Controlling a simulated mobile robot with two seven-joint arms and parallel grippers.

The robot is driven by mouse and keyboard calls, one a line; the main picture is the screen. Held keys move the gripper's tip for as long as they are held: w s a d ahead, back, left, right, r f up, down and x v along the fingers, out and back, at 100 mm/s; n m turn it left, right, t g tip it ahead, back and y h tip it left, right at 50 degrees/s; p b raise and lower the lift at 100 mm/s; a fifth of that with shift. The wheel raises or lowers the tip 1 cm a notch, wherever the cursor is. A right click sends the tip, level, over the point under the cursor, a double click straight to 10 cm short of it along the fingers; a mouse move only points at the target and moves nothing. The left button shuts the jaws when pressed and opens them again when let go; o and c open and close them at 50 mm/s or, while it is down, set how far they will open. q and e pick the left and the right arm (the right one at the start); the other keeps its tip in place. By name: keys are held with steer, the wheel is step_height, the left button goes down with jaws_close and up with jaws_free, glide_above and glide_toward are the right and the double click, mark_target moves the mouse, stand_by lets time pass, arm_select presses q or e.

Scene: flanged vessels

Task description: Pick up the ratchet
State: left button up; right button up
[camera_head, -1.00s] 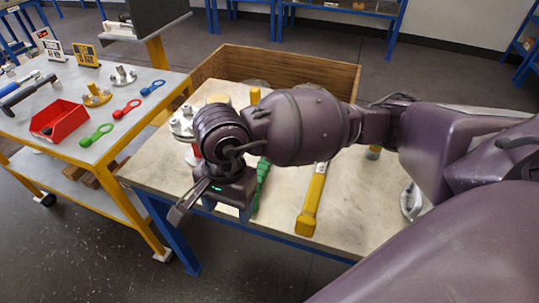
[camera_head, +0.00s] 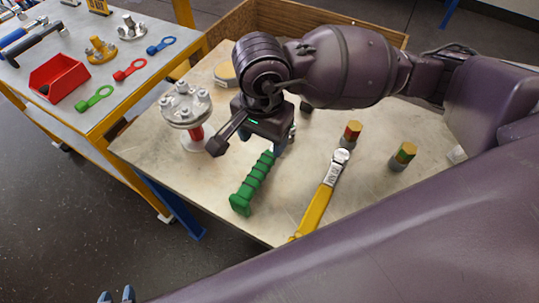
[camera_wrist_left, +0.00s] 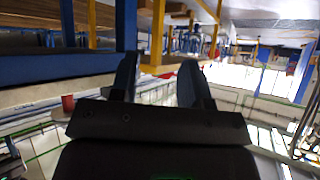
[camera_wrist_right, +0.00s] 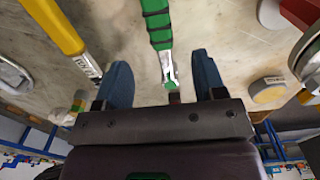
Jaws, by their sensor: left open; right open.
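A tool with a ribbed green handle (camera_head: 252,185) lies on the worktable. The right wrist view shows its green grip (camera_wrist_right: 158,22) and silver shaft. A tool with a yellow handle (camera_head: 316,212) and a round silver head lies to its right. Which one the task calls the ratchet I cannot tell for certain. My right gripper (camera_head: 268,142) is open over the silver end of the green tool, which shows between its blue fingers (camera_wrist_right: 162,80). The contact is unclear. My left gripper (camera_head: 116,296) is open and empty, low at the left, away from the tools.
A flanged vessel (camera_head: 185,107) stands left of my right gripper. Two capped cylindrical pieces (camera_head: 351,133) (camera_head: 402,156) stand to the right. A wooden crate (camera_head: 300,22) is behind. A side table holds a red bin (camera_head: 59,77) and colored tools.

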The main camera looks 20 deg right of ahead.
mark_target(263, 163)
step_height(263, 163, down, 5)
steer(key=shift+s+r+b, duration=0.1)
steer(key=shift+r+b, duration=0.1)
steer(key=shift+b, duration=0.2)
steer(key=shift+f, duration=0.75)
step_height(263, 163, down, 4)
steer(key=shift+s+a+f+b, duration=0.1)
steer(key=shift+b, duration=0.35)
steer(key=shift+f, duration=0.2)
steer(key=c, duration=1.1)
steer(key=shift+r, duration=0.15)
